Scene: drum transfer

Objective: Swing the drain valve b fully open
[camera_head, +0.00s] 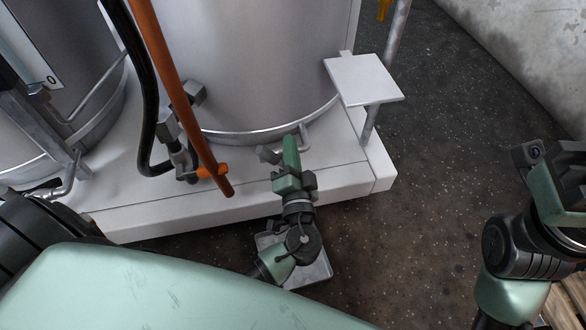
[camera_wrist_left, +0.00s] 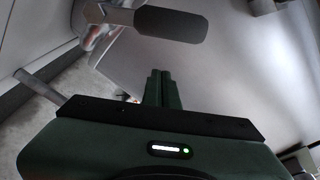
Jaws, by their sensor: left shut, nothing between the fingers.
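My left gripper (camera_head: 291,145) is shut and empty, its green fingers together low in front of the middle steel tank (camera_head: 262,70). A small pipe outlet (camera_head: 305,137) and a grey fitting (camera_head: 266,155) show beside the fingers; much of the valve there is hidden behind the gripper. In the left wrist view, the shut fingers (camera_wrist_left: 161,88) point at the tank, and a dark grey lever handle (camera_wrist_left: 172,24) lies crosswise beyond their tips, apparently apart from them. I cannot read any label marking valve b. My right wrist shows at the right edge, its fingers out of frame.
An orange pipe (camera_head: 175,85) and a black hose (camera_head: 148,100) hang left of the gripper. A second tank (camera_head: 75,60) stands at the left. A white plate on a post (camera_head: 363,79) stands right of the gripper. The dark floor (camera_head: 430,150) at right is clear.

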